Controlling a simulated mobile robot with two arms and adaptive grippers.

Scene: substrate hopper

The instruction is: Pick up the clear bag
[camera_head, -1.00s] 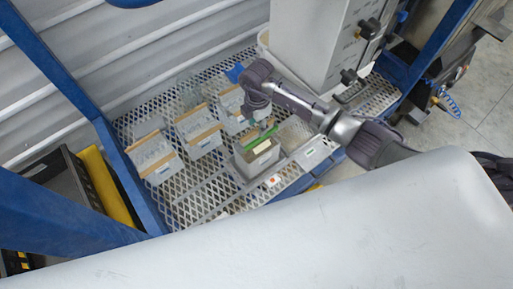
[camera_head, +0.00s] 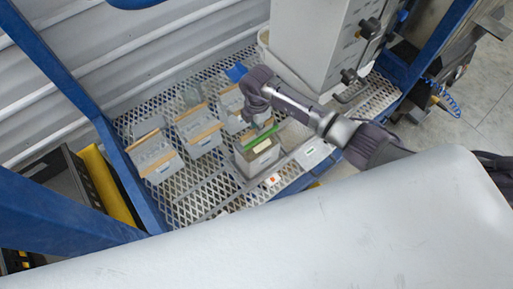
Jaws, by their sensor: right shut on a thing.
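My right gripper (camera_head: 262,124) reaches down from the right side of the head view over a small grey box (camera_head: 258,168) on the mesh shelf. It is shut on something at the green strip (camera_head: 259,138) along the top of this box. The strip looks like the top edge of a clear bag, but the bag's body is too small and pale to make out. Several similar pale boxes with brown edges, such as the left one (camera_head: 155,158), stand in a row behind and to the left. My left gripper is out of view.
A large grey hopper cabinet (camera_head: 312,45) stands just behind and right of my right arm. The metal mesh shelf (camera_head: 195,182) has free room in front of the boxes. Blue frame posts (camera_head: 60,80) border the shelf. A yellow-edged black crate (camera_head: 105,185) sits at left.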

